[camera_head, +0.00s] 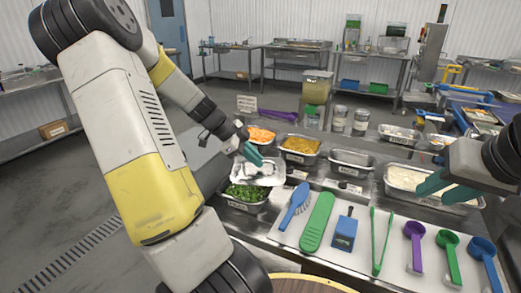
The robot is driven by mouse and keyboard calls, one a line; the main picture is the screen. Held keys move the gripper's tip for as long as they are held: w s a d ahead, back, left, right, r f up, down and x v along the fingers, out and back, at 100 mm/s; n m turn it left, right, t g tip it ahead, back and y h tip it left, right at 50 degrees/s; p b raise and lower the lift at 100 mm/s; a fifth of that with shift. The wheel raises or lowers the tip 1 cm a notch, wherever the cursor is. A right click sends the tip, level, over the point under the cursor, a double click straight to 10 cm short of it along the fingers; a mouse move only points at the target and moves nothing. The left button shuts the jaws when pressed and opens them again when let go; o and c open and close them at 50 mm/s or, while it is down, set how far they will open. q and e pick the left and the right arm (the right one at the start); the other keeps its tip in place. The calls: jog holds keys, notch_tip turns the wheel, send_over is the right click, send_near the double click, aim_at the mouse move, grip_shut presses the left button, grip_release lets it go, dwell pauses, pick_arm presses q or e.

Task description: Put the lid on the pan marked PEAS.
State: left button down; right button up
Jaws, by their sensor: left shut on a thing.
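The pan of green peas (246,206) stands at the left end of the counter's row of pans, with a small label on its front too small to read. My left gripper (256,160) is shut on a silvery lid (258,178). The lid is over the back part of the pea pan and hides that part, while green peas show along the front. I cannot tell whether the lid touches the rim. My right gripper (448,188) is at the right, over the pan of white food (402,191); its teal fingers look apart and empty.
Pans of orange food (262,143) and yellow food (301,159) stand behind, with an empty-looking metal pan (351,172) beside them. Glass jars stand at the back.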

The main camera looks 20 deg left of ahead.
aim_at(243, 172)
pick_arm(q)
jog(key=s+a+r+m+g, duration=0.1)
jog(key=s+a+r+m+g+h, duration=0.1)
jog(key=s+a+m, duration=0.1)
jog(key=shift+a, duration=0.25)
jog(key=shift+f, duration=2.95)
jog(key=shift+f, duration=0.25)
jog(key=c, duration=1.5)
grip_release()
jog(key=shift+o, duration=0.2)
jog(key=v, duration=0.7)
jog(key=shift+a+r, duration=0.2)
jog(key=shift+r, duration=0.15)
